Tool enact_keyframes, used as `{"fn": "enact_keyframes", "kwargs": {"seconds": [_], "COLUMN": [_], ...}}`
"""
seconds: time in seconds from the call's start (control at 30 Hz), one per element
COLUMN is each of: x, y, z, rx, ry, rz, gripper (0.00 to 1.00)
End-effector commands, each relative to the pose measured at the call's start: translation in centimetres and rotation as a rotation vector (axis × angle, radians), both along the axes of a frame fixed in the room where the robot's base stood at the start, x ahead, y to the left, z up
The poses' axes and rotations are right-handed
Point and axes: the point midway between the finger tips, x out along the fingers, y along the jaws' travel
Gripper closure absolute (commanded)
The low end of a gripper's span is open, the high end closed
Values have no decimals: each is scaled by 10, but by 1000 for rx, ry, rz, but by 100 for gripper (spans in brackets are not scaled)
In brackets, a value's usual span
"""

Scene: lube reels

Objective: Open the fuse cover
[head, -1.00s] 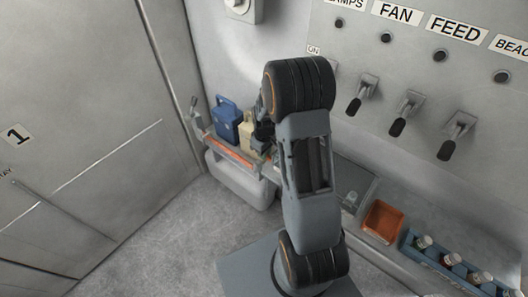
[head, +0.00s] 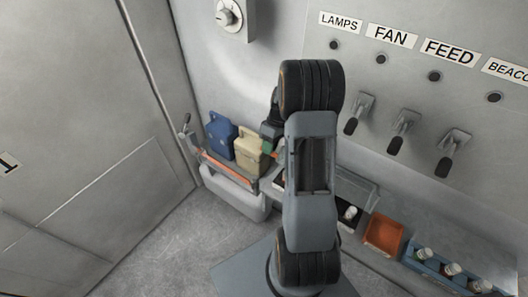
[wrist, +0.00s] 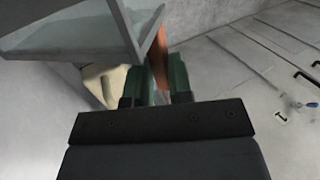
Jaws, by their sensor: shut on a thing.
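The fuse cover (head: 358,189) is a grey panel on the box against the right wall. It is raised and tilted, and the dark inside of the box shows below it with a white-topped item (head: 349,213). In the wrist view a grey panel (wrist: 95,30), which looks like the cover, reaches the left fingertip. My gripper (head: 268,150) is at the left end of the box, beside the beige jug. In the wrist view my gripper (wrist: 165,70) has green fingers close together, with a narrow orange strip between them. My arm hides the middle of the box.
A blue jug (head: 221,135) and a beige jug (head: 249,148) stand on the shelf with an orange rail (head: 229,166). An orange tray (head: 384,234) and a blue bottle rack (head: 436,266) lie right of the box. Several levers (head: 400,131) stick out above. The left floor is clear.

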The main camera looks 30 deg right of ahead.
Motion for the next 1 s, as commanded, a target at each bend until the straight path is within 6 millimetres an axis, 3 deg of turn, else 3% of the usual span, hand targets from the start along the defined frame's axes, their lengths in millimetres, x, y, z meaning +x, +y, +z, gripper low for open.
{"fn": "enact_keyframes", "kwargs": {"seconds": [0.3, 0.8, 0.83, 1.0], "x": [5, 4, 4, 4], "y": [-17, -18, -18, -16], "z": [5, 4, 4, 4], "rx": [-14, -12, -11, -12], "ry": [-10, -3, -2, -3], "rz": [-5, -3, -3, 0], "gripper": [100, 100, 79, 62]}}
